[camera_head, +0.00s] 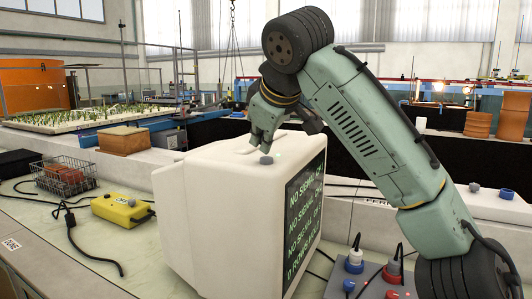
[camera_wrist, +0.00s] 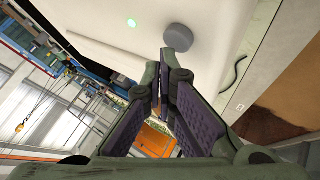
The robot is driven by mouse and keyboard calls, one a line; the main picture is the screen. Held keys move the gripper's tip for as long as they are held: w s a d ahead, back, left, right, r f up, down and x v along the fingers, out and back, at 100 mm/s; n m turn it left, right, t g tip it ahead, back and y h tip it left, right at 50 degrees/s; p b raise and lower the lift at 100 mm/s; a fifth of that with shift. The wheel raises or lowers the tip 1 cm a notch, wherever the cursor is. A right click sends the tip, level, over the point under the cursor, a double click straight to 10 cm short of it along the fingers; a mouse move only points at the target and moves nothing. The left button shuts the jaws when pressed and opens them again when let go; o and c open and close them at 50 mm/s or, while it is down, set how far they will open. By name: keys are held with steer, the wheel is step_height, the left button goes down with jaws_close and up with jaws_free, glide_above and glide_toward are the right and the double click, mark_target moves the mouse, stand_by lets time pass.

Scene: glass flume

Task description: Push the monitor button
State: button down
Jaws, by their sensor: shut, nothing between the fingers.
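The white monitor (camera_head: 220,215) stands on the bench, its dark screen (camera_head: 305,215) facing right with green "NO SIGNAL" text. A round grey button (camera_head: 266,160) sits on its top near the screen edge. In the wrist view the grey button (camera_wrist: 177,38) shows just beyond my fingertips, with a lit green light (camera_wrist: 131,23) beside it on the white casing. My gripper (camera_head: 257,143) is shut and empty, pointing down over the monitor top, a little behind the button. It also shows in the wrist view (camera_wrist: 163,62). Whether the fingertips touch the casing is unclear.
A yellow box with a grey knob (camera_head: 120,210) and a wire basket (camera_head: 65,177) stand on the bench at left, with a black cable. A control panel with coloured knobs (camera_head: 365,275) lies right of the monitor. Bench space left of the monitor is partly free.

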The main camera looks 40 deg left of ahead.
mark_target(263, 158)
steer(key=shift+r+p, duration=0.3)
steer(key=shift+r, duration=0.25)
step_height(263, 158, up, 3)
steer(key=p, duration=0.2)
steer(key=shift+f+p, duration=0.15)
steer(key=shift+p, duration=0.15)
step_height(263, 158, up, 3)
steer(key=shift+r, duration=0.1)
stand_by(1.3)
